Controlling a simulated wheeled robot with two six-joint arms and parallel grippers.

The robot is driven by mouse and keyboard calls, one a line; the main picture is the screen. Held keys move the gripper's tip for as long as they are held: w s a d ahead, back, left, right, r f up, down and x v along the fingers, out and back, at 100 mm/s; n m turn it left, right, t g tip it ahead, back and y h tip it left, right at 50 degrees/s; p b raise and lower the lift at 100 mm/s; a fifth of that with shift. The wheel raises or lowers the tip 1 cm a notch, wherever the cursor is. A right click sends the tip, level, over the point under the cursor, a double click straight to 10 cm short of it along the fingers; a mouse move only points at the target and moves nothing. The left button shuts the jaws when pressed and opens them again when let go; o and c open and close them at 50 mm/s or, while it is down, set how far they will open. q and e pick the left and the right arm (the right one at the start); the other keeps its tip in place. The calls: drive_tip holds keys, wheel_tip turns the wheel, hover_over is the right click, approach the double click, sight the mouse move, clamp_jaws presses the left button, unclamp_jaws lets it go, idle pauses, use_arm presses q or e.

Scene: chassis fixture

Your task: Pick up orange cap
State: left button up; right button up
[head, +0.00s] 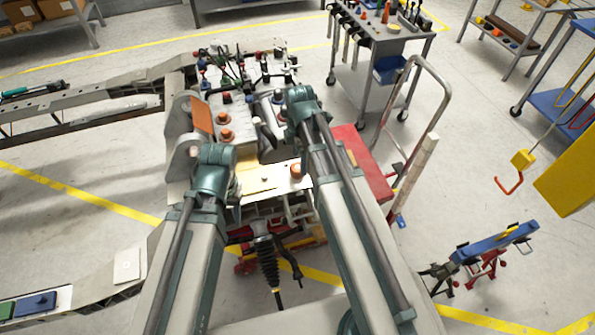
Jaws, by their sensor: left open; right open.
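Several orange caps show on the chassis fixture. One orange cap (296,170) sits on the pale plate (262,182) between my two arms. Another orange cap (226,135) and a third cap (224,117) stand close together farther back, left of centre. My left arm comes up from below and its teal joint ends just in front of the caps on the left. My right arm reaches up on the right, past the cap on the plate. The jaws of both grippers cannot be made out; they seem hidden behind the arms. No cap is seen held.
A crowded row of small parts and cables (245,75) lies at the back of the fixture. Long chassis rails (110,85) run left. A red cart (362,160) with a grey handle stands right. A tool trolley (385,35) is behind.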

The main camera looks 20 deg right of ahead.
sight(299, 166)
drive_tip(key=f+b, duration=0.4)
drive_tip(key=f, duration=0.1)
drive_tip(key=shift+w+f+b, duration=0.1)
drive_tip(key=shift+w+b, duration=0.15)
drive_tip(key=shift+b, duration=0.1)
clamp_jaws()
